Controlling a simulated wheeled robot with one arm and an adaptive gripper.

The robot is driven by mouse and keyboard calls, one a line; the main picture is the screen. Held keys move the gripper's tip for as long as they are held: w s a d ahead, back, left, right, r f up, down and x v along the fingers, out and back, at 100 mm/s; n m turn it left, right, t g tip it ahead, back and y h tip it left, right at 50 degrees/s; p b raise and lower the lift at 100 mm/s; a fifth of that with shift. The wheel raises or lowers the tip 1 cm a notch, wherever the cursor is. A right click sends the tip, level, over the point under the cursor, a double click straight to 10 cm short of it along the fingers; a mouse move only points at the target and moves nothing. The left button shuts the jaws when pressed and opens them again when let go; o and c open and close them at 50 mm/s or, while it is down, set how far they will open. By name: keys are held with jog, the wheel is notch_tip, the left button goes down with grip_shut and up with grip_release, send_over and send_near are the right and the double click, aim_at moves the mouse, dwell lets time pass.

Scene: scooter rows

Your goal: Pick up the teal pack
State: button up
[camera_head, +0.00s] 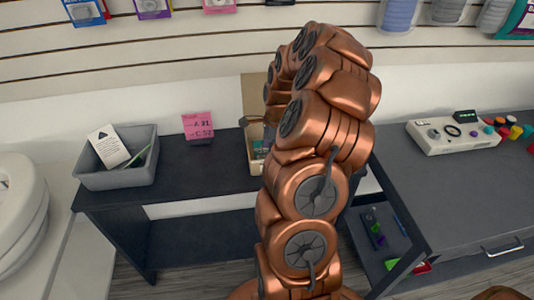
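A small teal patch (259,149), which may be the teal pack, shows inside an open cardboard box (252,165) on the dark table behind my arm. My copper arm covers the right part of the box, so most of its contents are hidden. My gripper is mostly hidden behind my arm. A small dark grey piece at the arm's left edge, above the box, may be part of it. I cannot see its fingertips or whether it holds anything.
A grey bin (118,177) with a white card stands on the table's left end. A pink sign (198,126) stands between bin and box. Right are a white control box (455,136) and an open drawer (381,232). Packets hang on the slatted wall (180,50).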

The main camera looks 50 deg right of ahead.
jog(key=shift+f, duration=0.1)
jog(key=shift+c, duration=0.4)
jog(key=c, duration=1.2)
notch_tip(320, 180, up, 10)
jog(key=shift+b, duration=0.7)
